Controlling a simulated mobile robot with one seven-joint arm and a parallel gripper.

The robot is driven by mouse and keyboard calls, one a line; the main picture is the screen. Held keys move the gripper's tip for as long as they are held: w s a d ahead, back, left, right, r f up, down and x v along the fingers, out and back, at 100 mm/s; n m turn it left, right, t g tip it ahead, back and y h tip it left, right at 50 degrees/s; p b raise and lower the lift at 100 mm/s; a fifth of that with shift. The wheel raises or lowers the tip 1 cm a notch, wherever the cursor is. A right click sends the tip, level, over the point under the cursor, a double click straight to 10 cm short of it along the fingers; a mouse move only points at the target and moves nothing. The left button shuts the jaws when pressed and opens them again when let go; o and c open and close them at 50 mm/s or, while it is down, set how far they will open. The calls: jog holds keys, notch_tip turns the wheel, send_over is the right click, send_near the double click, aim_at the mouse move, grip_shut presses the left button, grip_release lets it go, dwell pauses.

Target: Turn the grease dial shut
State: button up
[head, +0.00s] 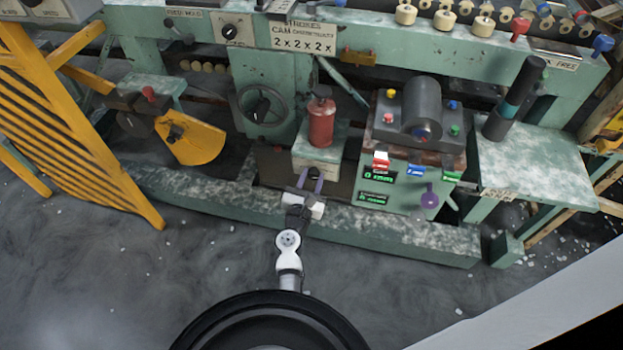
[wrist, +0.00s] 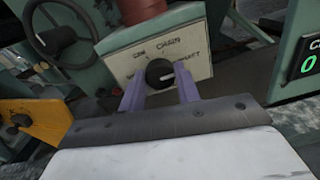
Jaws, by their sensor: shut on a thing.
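The grease dial (wrist: 159,73) is a round black knob on a cream panel (wrist: 125,63) in the wrist view. Its white mark points to the right, toward the label ending in "AFT"; the labels "CAM" and "CHAIN" stand above it. In the head view the dial (head: 315,173) sits on the front of the pale green box below a red grease can (head: 321,121). My gripper (wrist: 160,86) has purple fingers, one on each side of the dial, shut on it. In the head view my gripper (head: 310,181) reaches the dial from the front; the fingers partly hide it.
A handwheel (head: 262,108) stands to the left, with a yellow guard (head: 195,143) beyond it. To the right is a green control box (head: 400,200) with buttons, green displays and a purple knob (head: 429,200). A low green beam (head: 400,232) runs along the floor in front.

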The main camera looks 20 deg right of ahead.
jog(key=n+p, duration=0.1)
jog(key=n, duration=0.3)
jog(key=shift+n, duration=0.3)
jog(key=n+p, duration=0.2)
jog(key=n, duration=0.2)
jog(key=shift+r+n, duration=0.1)
jog(key=shift+n, duration=0.2)
jog(key=n+p, duration=0.1)
jog(key=n, duration=0.3)
jog(key=shift+n+p, duration=0.3)
jog(key=shift+p, duration=0.05)
jog(key=n+p, duration=0.2)
jog(key=n, duration=0.2)
jog(key=shift+n+t, duration=0.3)
jog(key=shift+n, duration=0.1)
jog(key=n+p, duration=0.2)
jog(key=n, duration=0.2)
jog(key=shift+n+y, duration=0.3)
jog(key=n+p, duration=0.2)
jog(key=n, duration=0.2)
jog(key=shift+n, duration=0.3)
jog(key=n+p, duration=0.2)
jog(key=n, duration=0.2)
jog(key=shift+d+n, duration=0.1)
jog(key=shift+n, duration=0.2)
jog(key=shift+n+p, duration=1.05)
jog(key=shift+n, duration=0.85)
